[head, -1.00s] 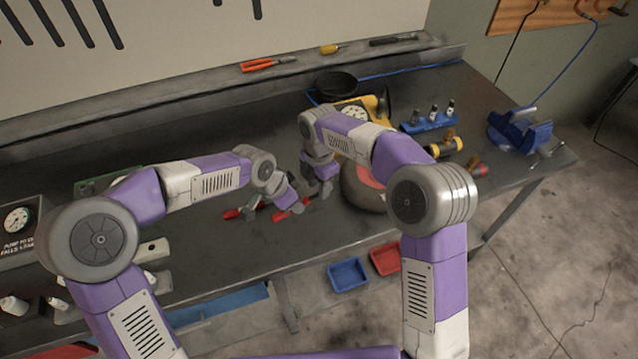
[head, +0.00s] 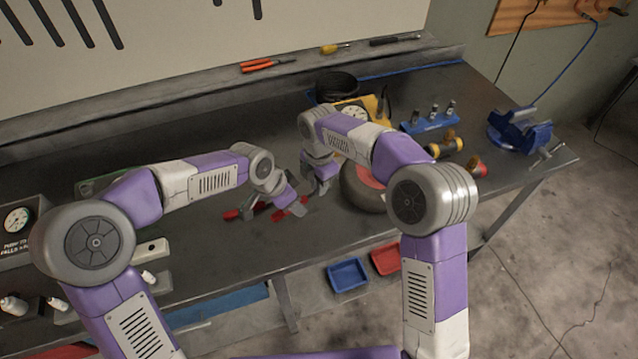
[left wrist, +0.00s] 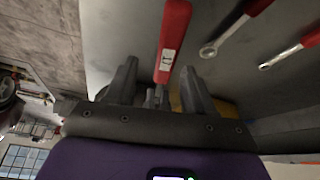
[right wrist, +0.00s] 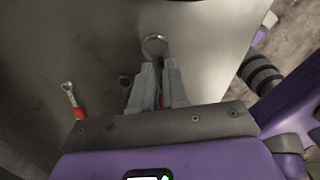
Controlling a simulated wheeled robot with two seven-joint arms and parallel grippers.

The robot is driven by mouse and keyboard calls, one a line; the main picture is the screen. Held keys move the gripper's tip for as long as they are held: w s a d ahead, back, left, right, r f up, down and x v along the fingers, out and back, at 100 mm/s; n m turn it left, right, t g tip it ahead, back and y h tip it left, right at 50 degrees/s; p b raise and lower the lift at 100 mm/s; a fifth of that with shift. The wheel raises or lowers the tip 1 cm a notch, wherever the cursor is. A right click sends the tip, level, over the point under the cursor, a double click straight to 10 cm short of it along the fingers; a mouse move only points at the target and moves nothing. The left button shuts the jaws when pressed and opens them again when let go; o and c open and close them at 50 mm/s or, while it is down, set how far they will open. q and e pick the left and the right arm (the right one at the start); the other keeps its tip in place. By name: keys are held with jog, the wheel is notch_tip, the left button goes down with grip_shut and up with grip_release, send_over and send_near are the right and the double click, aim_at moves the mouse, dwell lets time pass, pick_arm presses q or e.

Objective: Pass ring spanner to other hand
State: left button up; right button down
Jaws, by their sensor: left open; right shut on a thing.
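My right gripper (head: 322,188) is shut on a ring spanner over the bench. In the right wrist view the spanner's metal ring end (right wrist: 155,46) sticks out beyond the closed fingers (right wrist: 158,85), with a bit of red between them. My left gripper (head: 296,209) is open just left of the right one. In the left wrist view a red handle (left wrist: 173,40) lies in line with the gap between the open left fingers (left wrist: 158,85). I cannot tell whether they touch it. Where the two hands meet is small and partly hidden in the head view.
Other red-handled spanners (left wrist: 210,50) lie on the bench (head: 350,236). A round grey part with a red face (head: 362,190) stands close to my right gripper. A dark pan (head: 336,88), a blue socket holder (head: 428,123) and a blue vise (head: 520,133) are farther back and right.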

pick_arm(q)
jog(key=v, duration=1.1)
jog(key=s+d+f+g+h, duration=0.1)
jog(key=s+d+f, duration=0.1)
jog(key=d+f, duration=0.1)
jog(key=s+d+f, duration=0.2)
jog(key=d+f, duration=0.2)
jog(key=s+d+f+m+g+h, duration=0.1)
jog(key=s+d+f, duration=0.2)
jog(key=f, duration=0.1)
jog(key=shift+s+d+g+h, duration=0.1)
jog(key=shift+d+g+h, duration=0.15)
jog(key=shift+g+h, duration=0.05)
jog(key=s+d+f+n+g, duration=0.1)
jog(key=s+d+f, duration=0.2)
jog(key=s+f, duration=0.65)
jog(key=s+a+f+n+t+y, duration=0.1)
jog(key=s+a+f+n+y, duration=0.1)
jog(key=a+f+n, duration=1.2)
notch_tip(320, 180, down, 4)
jog(key=a, duration=0.3)
jog(key=shift+s+r+n+t, duration=0.2)
jog(key=shift+r+n+t, duration=0.05)
jog(key=shift+n+t, duration=0.15)
